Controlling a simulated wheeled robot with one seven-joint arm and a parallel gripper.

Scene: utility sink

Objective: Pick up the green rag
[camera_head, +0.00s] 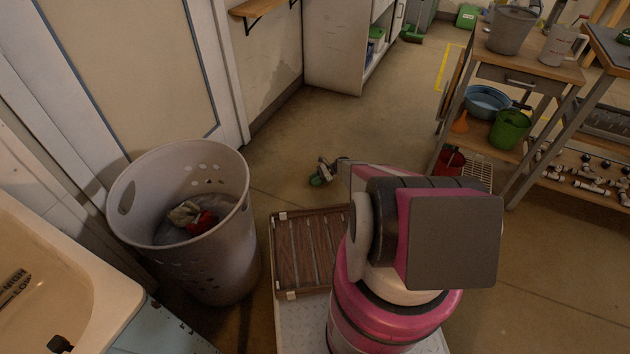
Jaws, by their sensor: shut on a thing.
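My gripper (324,170) shows small and dark just left of my pink arm, over the open floor in the middle of the view. It is shut on a small green bundle, the green rag (318,180), which shows at its tip. Much of the gripper is hidden behind my own arm, and the rag's full shape is too small to make out.
A grey perforated laundry basket (215,255) at left holds a red cloth (202,222) and a pale cloth (184,212). A sink (105,305) is at lower left. A wooden slatted crate (300,250) lies before me. A workbench (545,70) stands at right.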

